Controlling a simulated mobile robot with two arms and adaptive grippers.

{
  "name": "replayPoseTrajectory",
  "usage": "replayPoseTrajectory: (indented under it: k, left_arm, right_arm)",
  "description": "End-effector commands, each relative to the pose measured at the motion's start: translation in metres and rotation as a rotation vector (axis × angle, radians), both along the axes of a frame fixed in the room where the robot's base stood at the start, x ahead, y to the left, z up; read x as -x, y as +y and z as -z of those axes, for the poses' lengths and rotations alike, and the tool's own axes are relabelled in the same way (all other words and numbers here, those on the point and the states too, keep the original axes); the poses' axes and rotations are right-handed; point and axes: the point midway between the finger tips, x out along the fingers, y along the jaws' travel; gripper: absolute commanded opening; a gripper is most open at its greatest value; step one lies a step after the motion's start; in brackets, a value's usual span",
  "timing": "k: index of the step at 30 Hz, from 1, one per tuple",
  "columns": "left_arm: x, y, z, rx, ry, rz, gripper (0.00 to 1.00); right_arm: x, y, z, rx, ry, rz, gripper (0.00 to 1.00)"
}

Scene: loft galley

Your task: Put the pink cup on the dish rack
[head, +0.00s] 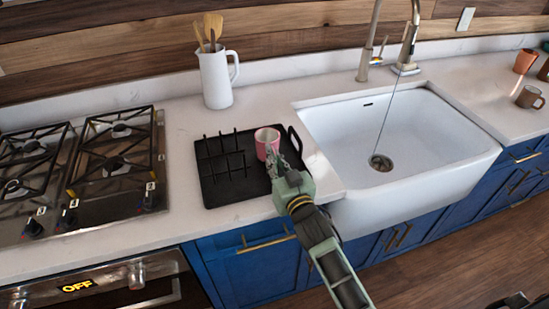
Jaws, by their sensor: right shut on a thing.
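The pink cup (267,137) is upright at the right part of the black dish rack (238,190), beside the rack's prongs. I cannot tell whether its base touches the rack. My right gripper (273,158) reaches in from the front and is shut on the cup, covering its near lower side. My left gripper is not in view.
A white sink (430,130) with a tall faucet is right of the rack. A gas stove (115,160) is on the left. A white pitcher (215,80) with wooden utensils stands behind the rack. Brown mugs (530,97) sit at the far right.

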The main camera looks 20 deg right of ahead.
Motion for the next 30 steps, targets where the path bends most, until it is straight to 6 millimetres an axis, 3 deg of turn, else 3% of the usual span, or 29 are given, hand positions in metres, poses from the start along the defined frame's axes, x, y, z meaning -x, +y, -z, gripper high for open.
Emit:
replayPoseTrajectory:
  k: [7,8,14,25,30]
  left_arm:
    - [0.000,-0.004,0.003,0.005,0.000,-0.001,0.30]
    - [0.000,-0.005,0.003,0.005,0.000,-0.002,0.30]
    - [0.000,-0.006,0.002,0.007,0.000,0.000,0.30]
    - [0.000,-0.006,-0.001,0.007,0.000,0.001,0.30]
    - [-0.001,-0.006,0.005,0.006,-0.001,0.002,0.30]
  right_arm:
    - [0.000,0.000,0.003,0.000,-0.002,0.000,0.00]
    - [0.000,0.000,0.004,0.000,0.000,0.000,0.09]
    - [0.000,0.000,0.003,0.000,0.001,0.000,0.26]
    - [0.000,0.000,-0.002,0.000,0.000,0.000,0.27]
    - [0.022,-0.002,0.002,-0.001,0.003,0.001,0.27]
